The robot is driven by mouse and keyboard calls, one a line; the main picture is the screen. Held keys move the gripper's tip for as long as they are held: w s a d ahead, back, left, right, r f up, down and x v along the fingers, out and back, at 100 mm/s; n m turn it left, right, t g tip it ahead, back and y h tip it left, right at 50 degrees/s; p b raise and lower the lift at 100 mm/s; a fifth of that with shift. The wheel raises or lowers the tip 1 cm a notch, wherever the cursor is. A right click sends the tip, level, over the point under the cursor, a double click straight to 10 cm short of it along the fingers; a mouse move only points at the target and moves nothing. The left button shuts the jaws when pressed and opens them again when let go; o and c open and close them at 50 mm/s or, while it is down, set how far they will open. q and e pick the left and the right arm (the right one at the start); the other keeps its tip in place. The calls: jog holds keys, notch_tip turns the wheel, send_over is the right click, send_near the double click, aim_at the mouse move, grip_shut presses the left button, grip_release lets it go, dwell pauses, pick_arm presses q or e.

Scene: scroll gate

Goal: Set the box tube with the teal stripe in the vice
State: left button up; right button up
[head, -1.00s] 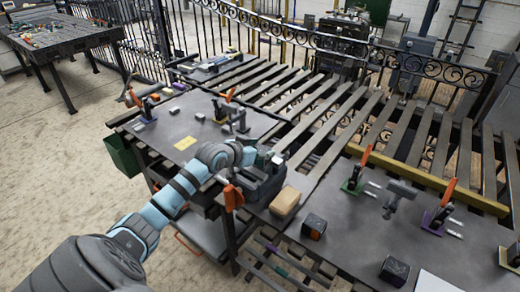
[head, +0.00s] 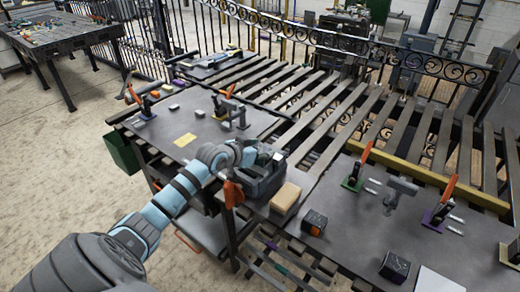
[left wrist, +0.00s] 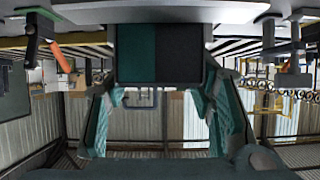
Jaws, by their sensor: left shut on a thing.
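My left gripper (head: 256,156) is over the grey vice (head: 266,186) at the front edge of the workbench, with the vice's orange handle (head: 233,194) below the wrist. In the left wrist view the gripper (left wrist: 160,88) is shut on the box tube (left wrist: 138,52), which shows a teal band beside a dark part. The wrist hides much of the tube and the vice jaws in the head view, so I cannot tell whether the tube sits between the jaws. My right gripper is not in view.
A tan block (head: 286,198) and a dark block (head: 314,222) stand right of the vice. Toggle clamps with orange handles stand on the left plate (head: 160,128) and right plate (head: 345,225). Open slats (head: 335,110) lie between and behind them.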

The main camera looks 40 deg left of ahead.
pick_arm(q)
jog(key=shift+f, duration=0.2)
jog(key=o, duration=1.5)
jog(key=v, duration=0.7)
jog(key=shift+s+r, duration=0.1)
jog(key=shift+s, duration=0.2)
jog(key=shift+w, duration=0.1)
